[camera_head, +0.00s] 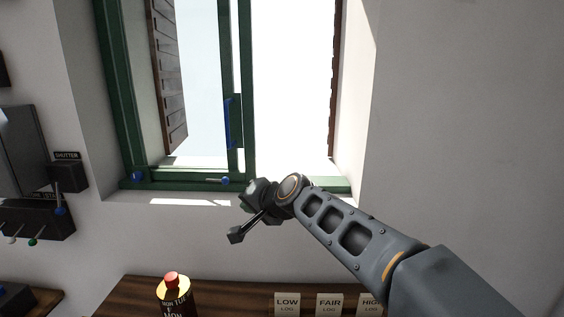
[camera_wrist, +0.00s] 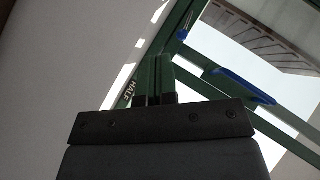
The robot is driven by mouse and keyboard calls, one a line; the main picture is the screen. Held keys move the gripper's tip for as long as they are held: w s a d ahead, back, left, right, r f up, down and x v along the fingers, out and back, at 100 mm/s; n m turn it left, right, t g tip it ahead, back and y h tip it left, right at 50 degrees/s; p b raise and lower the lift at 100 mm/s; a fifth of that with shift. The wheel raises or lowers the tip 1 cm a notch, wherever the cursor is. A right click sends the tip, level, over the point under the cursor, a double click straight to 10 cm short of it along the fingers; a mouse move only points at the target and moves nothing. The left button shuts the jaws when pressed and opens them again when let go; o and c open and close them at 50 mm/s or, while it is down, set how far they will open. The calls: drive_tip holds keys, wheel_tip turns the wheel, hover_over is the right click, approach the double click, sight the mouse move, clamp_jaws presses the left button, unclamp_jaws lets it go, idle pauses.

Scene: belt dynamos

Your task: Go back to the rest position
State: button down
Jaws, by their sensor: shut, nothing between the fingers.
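My arm reaches in from the lower right in the head view, up to the window sill. My gripper (camera_head: 237,235) is at its end, pointing down and left, in front of the wall just below the green window frame (camera_head: 130,100). It is shut, with nothing in it. In the wrist view, the dark gripper body fills the bottom, and the green frame with a HALF label (camera_wrist: 131,90) lies beyond it. No marked rest position shows.
The window has a blue handle (camera_head: 230,122) and a blue-knobbed lever (camera_head: 225,181). Below stand a red-topped can (camera_head: 172,292) and the LOW (camera_head: 287,304) and FAIR (camera_head: 329,304) cards on a wooden surface. A SHUTTER box (camera_head: 68,177) is at left. The right wall is bare.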

drive_tip(key=s+d+f+n+g+h, duration=0.1)
drive_tip(key=s+d+f+h, duration=0.2)
drive_tip(key=s+d+f, duration=0.3)
drive_tip(key=s+d+f+n+g+h, duration=0.1)
drive_tip(key=s+d+f+g+h, duration=0.1)
drive_tip(key=s+d+f, duration=0.4)
drive_tip(key=s+d+f+n+g+h, duration=0.1)
drive_tip(key=s+d+f+h, duration=0.3)
drive_tip(key=d, duration=1)
drive_tip(key=shift+s+f+g, duration=0.4)
drive_tip(key=shift+s+f, duration=0.65)
drive_tip(key=shift+s, duration=1.2)
